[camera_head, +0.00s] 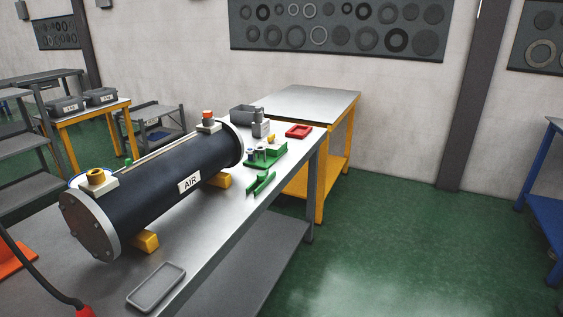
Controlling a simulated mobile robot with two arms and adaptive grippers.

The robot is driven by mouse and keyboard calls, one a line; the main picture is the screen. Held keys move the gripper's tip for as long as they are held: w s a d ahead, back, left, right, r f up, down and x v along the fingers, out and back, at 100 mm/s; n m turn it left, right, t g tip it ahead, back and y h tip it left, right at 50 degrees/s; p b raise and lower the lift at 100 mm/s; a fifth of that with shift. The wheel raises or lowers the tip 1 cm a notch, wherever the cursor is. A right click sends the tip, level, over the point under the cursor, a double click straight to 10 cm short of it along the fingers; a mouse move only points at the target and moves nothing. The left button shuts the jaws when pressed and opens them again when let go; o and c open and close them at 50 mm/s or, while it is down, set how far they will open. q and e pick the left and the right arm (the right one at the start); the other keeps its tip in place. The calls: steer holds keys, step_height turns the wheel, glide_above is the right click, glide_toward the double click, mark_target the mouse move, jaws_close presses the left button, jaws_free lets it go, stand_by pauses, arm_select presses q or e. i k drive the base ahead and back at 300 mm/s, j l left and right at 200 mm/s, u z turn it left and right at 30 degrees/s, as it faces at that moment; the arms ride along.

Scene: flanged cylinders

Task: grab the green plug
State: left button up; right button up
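A small green piece (127,161) shows just behind the dark cylinder marked AIR (165,183), near its left end; the cylinder hides its lower part. Another green piece (262,183) lies on the metal workbench (235,215) in front of the cylinder's right end. Behind it is a green holder (266,157) with small grey cylindrical parts on it. I cannot tell for certain which green piece is the plug. Neither of my grippers is in view.
The flanged cylinder rests on yellow supports (146,241). A grey tray (156,287) lies at the bench's front, and a red tray (299,131) at its far end. A grey bin (242,114) stands behind. A dark cable with a red end (86,311) is lower left. Floor at right is clear.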

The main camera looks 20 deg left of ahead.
mark_target(262, 177)
steer(key=i, duration=1)
steer(key=i+z, duration=0.15)
steer(key=i, duration=0.8)
steer(key=i+u, duration=0.4)
steer(key=i+l+u, duration=0.15)
steer(key=u, duration=0.2)
steer(key=i+l+u, duration=0.2)
steer(key=u, duration=0.2)
steer(key=i, duration=0.1)
